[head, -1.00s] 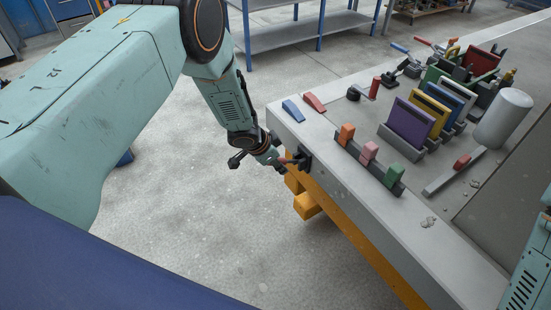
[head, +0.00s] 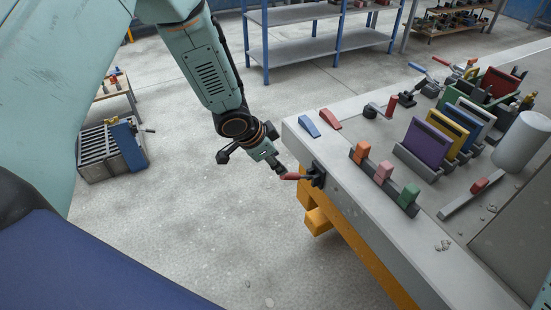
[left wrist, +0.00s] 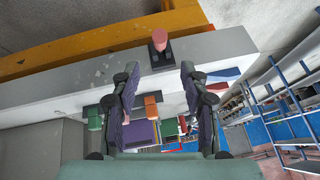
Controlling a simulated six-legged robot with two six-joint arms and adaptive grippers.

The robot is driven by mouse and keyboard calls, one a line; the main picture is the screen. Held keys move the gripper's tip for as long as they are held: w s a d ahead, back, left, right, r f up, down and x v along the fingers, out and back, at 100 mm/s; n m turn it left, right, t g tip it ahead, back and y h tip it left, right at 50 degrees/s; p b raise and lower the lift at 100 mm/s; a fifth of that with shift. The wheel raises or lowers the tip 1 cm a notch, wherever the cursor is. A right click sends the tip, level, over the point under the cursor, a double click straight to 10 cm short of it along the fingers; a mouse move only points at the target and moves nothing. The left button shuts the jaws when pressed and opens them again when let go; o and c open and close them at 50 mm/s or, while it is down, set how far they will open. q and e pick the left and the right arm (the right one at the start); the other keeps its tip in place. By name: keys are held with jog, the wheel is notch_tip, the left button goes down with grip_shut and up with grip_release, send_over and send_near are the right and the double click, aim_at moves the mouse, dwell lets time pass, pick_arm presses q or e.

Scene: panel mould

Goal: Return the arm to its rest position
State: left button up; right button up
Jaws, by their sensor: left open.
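My left gripper (head: 276,167) is open at the near left end of the bench, just left of a red handle (head: 291,177). The handle sticks out from a black clamp (head: 317,175) on the bench's side face. In the left wrist view, the open left gripper (left wrist: 160,72) has nothing between its fingers. There the red handle (left wrist: 160,40) stands beyond the fingertips, apart from them. My right gripper is not in view.
The grey bench (head: 432,238) carries blue and red wedges, coloured blocks, upright panels (head: 424,144) and a white cylinder (head: 518,139). An orange beam (head: 358,254) runs below its edge. A grey slatted crate (head: 103,153) stands at left. The floor (head: 215,215) left of the bench is clear.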

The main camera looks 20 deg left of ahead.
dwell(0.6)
pick_arm(q)
jog(key=s+f+n+g+y+b, duration=0.1)
jog(key=s+f+n+b, duration=0.2)
jog(key=s+f, duration=0.4)
jog(key=s+f+n+g+b, duration=0.2)
jog(key=s+f, duration=0.6)
jog(key=s, duration=0.9)
jog(key=s+f+n+g+y+b, duration=0.1)
jog(key=s+f+n+b, duration=0.3)
jog(key=s+f, duration=0.4)
jog(key=s+g+b, duration=0.1)
jog(key=s, duration=0.3)
jog(key=shift+n+y, duration=0.3)
